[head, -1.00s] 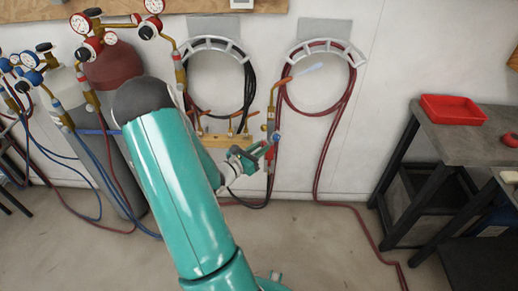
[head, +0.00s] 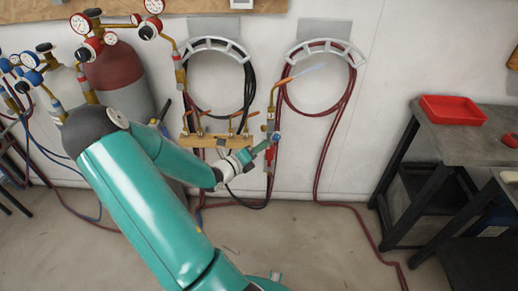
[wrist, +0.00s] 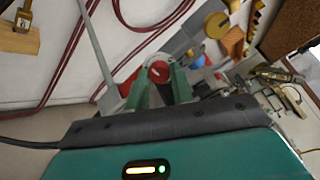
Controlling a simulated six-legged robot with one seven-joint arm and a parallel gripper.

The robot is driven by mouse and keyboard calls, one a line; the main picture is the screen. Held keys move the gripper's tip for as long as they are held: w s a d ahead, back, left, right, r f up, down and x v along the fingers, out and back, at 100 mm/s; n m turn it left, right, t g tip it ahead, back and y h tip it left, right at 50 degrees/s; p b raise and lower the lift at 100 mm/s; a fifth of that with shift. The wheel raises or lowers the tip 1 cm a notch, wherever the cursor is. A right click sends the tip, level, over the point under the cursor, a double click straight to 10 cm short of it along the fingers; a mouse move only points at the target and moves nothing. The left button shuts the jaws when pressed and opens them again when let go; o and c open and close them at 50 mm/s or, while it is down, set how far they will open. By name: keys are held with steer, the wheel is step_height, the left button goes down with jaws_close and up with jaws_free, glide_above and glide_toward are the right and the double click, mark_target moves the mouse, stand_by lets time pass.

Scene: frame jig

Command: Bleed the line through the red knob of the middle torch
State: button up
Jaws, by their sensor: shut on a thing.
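A brass torch (head: 271,112) stands upright in front of the wall, with a pale bluish flame (head: 312,69) at its angled tip. My gripper (head: 266,146) reaches it from the left, at the torch's lower body. In the wrist view my gripper's two green fingers (wrist: 160,80) are shut on a round red knob (wrist: 158,70), which shows between the fingertips. A blue knob (wrist: 197,58) sits beyond, to the right. The fingers hide part of the red knob. I cannot tell from these views how far the knob is turned.
A wooden rack (head: 205,141) with brass fittings is left of the torch. Hoses hang coiled on two wall holders (head: 325,45). Gas cylinders (head: 120,75) with gauges stand at left. A dark workbench (head: 460,135) with a red tray (head: 452,109) is at right. Open floor lies between.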

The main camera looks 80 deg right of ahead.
steer(key=shift+n, duration=1.4)
steer(key=shift+g, duration=0.3)
steer(key=o, duration=1)
steer(key=v, duration=1.3)
steer(key=shift+w+a+r, duration=0.2)
steer(key=shift+a, duration=0.15)
steer(key=shift+a, duration=0.1)
